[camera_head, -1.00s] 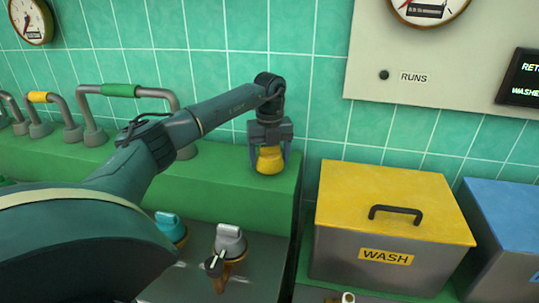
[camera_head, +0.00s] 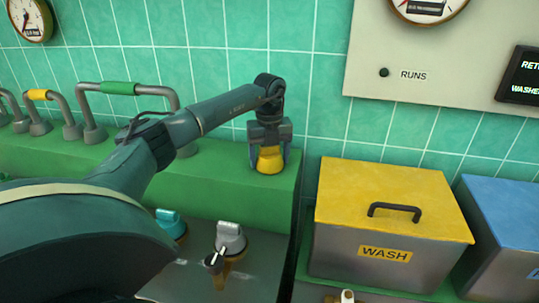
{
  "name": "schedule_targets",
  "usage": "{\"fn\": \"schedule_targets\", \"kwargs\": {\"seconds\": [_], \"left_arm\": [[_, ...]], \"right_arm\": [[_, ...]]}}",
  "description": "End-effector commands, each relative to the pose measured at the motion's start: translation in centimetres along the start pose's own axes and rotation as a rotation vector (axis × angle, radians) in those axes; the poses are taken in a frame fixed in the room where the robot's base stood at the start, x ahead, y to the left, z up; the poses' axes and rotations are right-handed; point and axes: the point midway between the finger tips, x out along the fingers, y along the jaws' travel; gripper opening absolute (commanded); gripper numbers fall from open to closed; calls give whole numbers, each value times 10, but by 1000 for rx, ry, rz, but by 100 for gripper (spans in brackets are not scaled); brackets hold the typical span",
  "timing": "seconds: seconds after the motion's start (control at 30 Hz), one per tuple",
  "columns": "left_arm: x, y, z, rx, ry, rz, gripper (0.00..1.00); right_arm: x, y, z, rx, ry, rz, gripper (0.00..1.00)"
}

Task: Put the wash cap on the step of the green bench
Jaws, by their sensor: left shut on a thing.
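The wash cap (camera_head: 269,161), a small yellow piece, is between the fingers of my left gripper (camera_head: 270,158). The gripper points down and is shut on it. The cap is at the right end of the top of the green bench (camera_head: 225,188); I cannot tell whether it touches the surface. The fingers cover the cap's sides and upper part. My right gripper is not in view.
The yellow-lidded WASH box (camera_head: 395,190) with a black handle stands to the right, with a blue-lidded box (camera_head: 507,205) beside it. Grey pipes (camera_head: 90,115) rise from the bench at the left. Valve knobs (camera_head: 230,238) sit below the bench front.

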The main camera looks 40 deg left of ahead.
Motion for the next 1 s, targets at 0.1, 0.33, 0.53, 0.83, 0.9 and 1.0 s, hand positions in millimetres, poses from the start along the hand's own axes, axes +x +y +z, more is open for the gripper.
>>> {"fn": "schedule_targets", "kwargs": {"seconds": [0.1,0.33,0.53,0.83,0.9,1.0], "left_arm": [[2,0,0,0,0,-1,52],[3,0,0,0,-1,-1,88],[3,0,0,0,0,0,97],[-5,0,0,0,-2,-2,97],[-16,-1,1,0,-3,-3,97],[-38,-1,1,0,-4,-5,97]], "right_arm": [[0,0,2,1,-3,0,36],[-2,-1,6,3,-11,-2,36],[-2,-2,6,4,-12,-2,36],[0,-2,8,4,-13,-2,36],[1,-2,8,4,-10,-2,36],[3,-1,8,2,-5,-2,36]]}}
